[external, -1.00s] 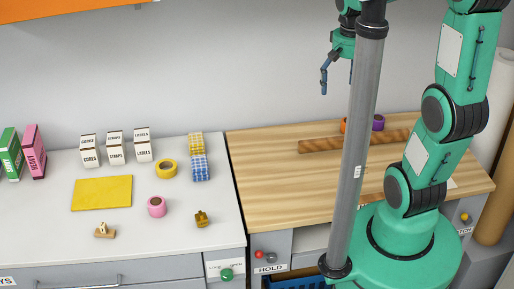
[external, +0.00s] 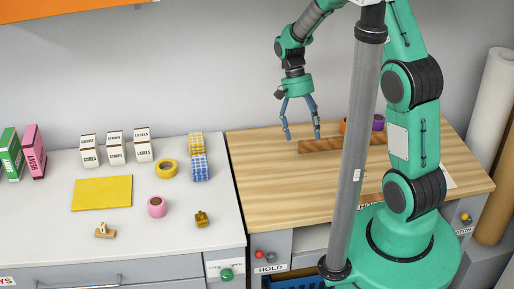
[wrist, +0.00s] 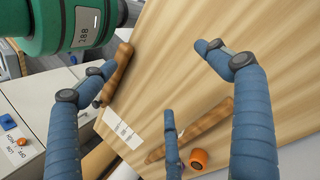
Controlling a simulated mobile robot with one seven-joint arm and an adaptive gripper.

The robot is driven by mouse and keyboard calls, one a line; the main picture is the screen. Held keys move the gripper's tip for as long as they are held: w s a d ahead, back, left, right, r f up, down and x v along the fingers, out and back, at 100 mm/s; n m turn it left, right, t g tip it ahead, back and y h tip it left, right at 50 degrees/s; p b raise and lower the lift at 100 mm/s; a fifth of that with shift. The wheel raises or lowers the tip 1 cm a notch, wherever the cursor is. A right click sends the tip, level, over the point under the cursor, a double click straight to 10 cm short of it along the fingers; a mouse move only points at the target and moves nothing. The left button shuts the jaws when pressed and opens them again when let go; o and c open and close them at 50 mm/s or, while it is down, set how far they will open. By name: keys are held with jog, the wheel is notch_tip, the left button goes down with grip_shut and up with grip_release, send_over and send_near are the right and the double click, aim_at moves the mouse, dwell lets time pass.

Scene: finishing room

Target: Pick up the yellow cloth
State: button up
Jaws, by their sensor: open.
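The yellow cloth (external: 102,193) lies flat, as a rectangle, on the white counter at the left in the external view. Nothing covers it, and it is not seen in the wrist view. My gripper (external: 302,137) is open and empty above the wooden worktop, well to the right of the cloth, with its fingers pointing down.
A wooden strip (external: 325,145) lies on the worktop (external: 270,190).

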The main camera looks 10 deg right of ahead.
jog(key=w+a+f+t, duration=0.1)
jog(key=w+a+f, duration=0.2)
jog(key=w+a, duration=0.45)
jog(key=r+n+t+y+b, duration=0.1)
jog(key=n+t+y+b, duration=0.1)
jog(key=n+t, duration=0.15)
send_over(198, 137)
jog(key=shift+w+a+m+t, duration=0.15)
jog(key=shift+m+t, duration=0.1)
jog(key=shift+t, duration=0.2)
jog(key=shift+f+b, duration=0.9)
jog(key=shift+f, duration=3.35)
jog(key=shift+f+b, duration=0.85)
jog(key=shift+f, duration=1.75)
